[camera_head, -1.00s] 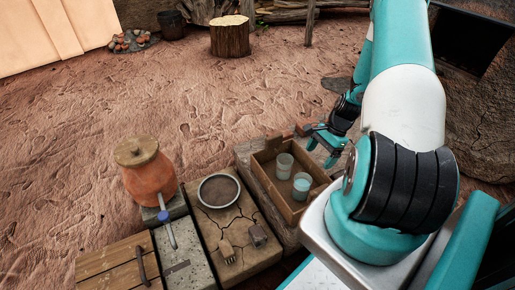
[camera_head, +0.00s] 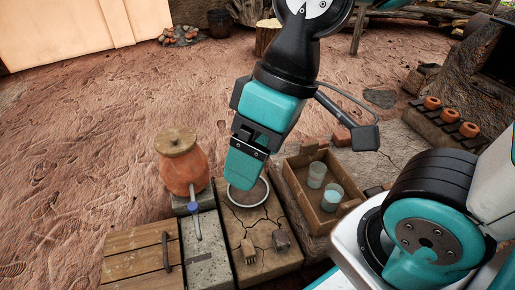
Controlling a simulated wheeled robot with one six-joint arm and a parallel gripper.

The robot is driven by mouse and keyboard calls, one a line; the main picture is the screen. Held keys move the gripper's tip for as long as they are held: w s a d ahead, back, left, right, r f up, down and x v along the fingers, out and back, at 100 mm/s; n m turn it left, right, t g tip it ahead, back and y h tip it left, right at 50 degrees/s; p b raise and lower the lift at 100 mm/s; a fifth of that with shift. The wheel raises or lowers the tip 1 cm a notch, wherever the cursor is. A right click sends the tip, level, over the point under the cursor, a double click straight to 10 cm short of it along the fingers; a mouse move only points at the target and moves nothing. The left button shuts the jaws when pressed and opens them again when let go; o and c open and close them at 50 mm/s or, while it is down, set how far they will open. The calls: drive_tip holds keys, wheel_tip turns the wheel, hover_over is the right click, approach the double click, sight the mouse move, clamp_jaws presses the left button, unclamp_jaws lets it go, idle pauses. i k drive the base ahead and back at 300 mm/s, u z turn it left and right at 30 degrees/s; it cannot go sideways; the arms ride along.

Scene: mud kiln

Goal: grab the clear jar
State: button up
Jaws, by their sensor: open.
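Two see-through jars stand upright in a wooden crate (camera_head: 290,182) right of centre. The rear one looks clear and empty (camera_head: 316,175). The front one holds something pale blue (camera_head: 332,198). I cannot tell for certain which the task calls the clear jar. My gripper (camera_head: 245,172) hangs pointing down, left of the crate, apart from both jars. It overlaps the far part of a round bowl (camera_head: 248,200) in the picture. It is open, and I see nothing held; the side view hides the gap between its fingers.
A lidded clay pot (camera_head: 184,168) with a blue tap (camera_head: 194,207) stands left of the bowl. A small brush (camera_head: 249,250) and a dark block (camera_head: 281,240) lie in front of the bowl. Several orange pots (camera_head: 450,115) sit at the right. Open ground lies behind.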

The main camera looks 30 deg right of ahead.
sight(316, 175)
drive_tip(key=u, duration=0.15)
drive_tip(key=k, duration=0.4)
drive_tip(key=z, duration=0.9)
drive_tip(key=i, duration=0.5)
drive_tip(key=u, duration=0.3)
